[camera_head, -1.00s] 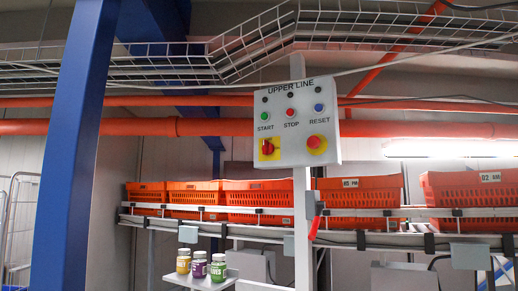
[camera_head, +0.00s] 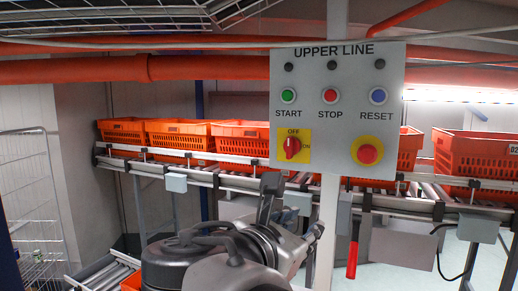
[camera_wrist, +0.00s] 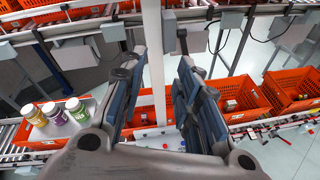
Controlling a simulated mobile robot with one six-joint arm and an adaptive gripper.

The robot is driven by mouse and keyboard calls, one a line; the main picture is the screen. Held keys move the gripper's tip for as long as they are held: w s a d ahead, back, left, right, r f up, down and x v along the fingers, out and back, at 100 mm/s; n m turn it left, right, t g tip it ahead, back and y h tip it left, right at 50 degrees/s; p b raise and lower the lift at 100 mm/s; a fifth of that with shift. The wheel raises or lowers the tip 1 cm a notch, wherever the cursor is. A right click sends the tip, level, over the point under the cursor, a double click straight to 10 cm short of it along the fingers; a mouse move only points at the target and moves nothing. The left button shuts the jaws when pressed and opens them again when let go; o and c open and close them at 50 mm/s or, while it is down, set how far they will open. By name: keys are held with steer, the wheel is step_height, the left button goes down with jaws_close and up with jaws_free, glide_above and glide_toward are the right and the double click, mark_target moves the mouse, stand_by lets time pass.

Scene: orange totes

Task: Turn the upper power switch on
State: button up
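The upper power switch (camera_head: 292,148) is a red rotary knob on a yellow plate at the lower left of the grey "UPPER LINE" panel (camera_head: 337,110). Its plate reads OFF at the top and ON at the right. The knob's handle looks upright, towards OFF. My gripper (camera_head: 286,205) is below the panel in the head view, near the switch's column but lower and apart from it. In the wrist view my gripper (camera_wrist: 158,52) is open, with nothing between its fingers; a white post shows beyond the gap. The switch is not clear in the wrist view.
Start (camera_head: 288,96), stop (camera_head: 331,96) and reset (camera_head: 378,96) buttons sit above the switch. A red emergency button (camera_head: 367,154) is to its right. Orange totes (camera_head: 180,134) line the conveyor behind. Several jars (camera_wrist: 55,113) stand at the left in the wrist view.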

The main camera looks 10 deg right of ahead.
steer(key=w+a+r+n+t+p, duration=0.1)
steer(key=a+r+n+t+p, duration=0.15)
steer(key=r, duration=0.35)
steer(key=w+a+r+n+t+p, duration=0.1)
steer(key=w+a+r+n, duration=0.1)
steer(key=a+r, duration=0.3)
steer(key=p, duration=0.3)
glide_toward(288, 139)
steer(key=x, duration=0.9)
steer(key=shift+w+d, duration=0.1)
steer(key=shift+c, duration=0.4)
jaws_close()
